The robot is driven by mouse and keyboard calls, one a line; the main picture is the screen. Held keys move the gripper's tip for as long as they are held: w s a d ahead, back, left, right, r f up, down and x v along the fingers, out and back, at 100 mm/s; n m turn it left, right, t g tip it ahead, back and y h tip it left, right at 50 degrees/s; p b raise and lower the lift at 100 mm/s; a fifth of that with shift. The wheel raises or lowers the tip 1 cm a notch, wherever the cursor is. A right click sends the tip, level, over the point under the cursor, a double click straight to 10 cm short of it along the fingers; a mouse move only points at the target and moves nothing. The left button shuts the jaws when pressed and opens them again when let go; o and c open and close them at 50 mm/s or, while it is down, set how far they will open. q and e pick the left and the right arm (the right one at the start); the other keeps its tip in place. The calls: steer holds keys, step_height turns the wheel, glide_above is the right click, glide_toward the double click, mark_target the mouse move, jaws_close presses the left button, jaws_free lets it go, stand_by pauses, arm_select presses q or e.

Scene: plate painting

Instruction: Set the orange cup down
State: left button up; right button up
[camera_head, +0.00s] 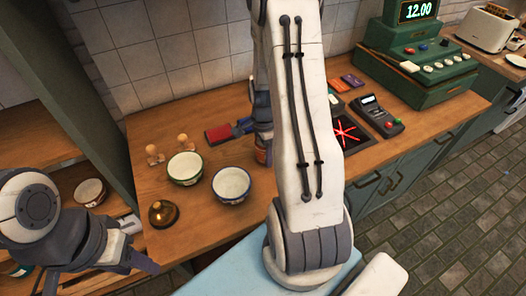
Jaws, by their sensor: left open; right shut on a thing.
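The orange cup (261,156) shows only as a small orange-brown patch beside my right arm, just right of the two bowls. Most of it is hidden by my gripper and forearm. My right gripper (263,137) is above it, pointing down and shut on it; its fingertips are hard to make out. The cup is at or just above the wooden counter (210,240); I cannot tell whether it touches. My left gripper (98,277) is at the lower left, open and empty, low beside the counter's left end.
A green-rimmed bowl (185,168), a blue bowl (231,185), a brass-brown domed object (162,213) and two wooden pegs (154,154) stand on the left counter. A red item (219,133) lies behind. A card reader (378,116) and green cash register (425,60) stand right.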

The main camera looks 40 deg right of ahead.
steer(key=shift+f, duration=0.1)
steer(key=o, duration=1.5)
step_height(320, 180, up, 12)
steer(key=b, duration=0.1)
steer(key=s+a+r+n, duration=0.1)
steer(key=a+r+n, duration=0.1)
steer(key=a+n, duration=0.55)
steer(key=s+a+r+n, duration=0.15)
steer(key=a+n, duration=0.25)
steer(key=a, duration=0.6)
steer(key=s+a+r+n+y, duration=0.1)
steer(key=s+a+n, duration=1.2)
steer(key=n, duration=0.3)
steer(key=shift+s+a+r+n, duration=0.25)
steer(key=shift+s+r+n, duration=0.1)
steer(key=shift+s, duration=0.1)
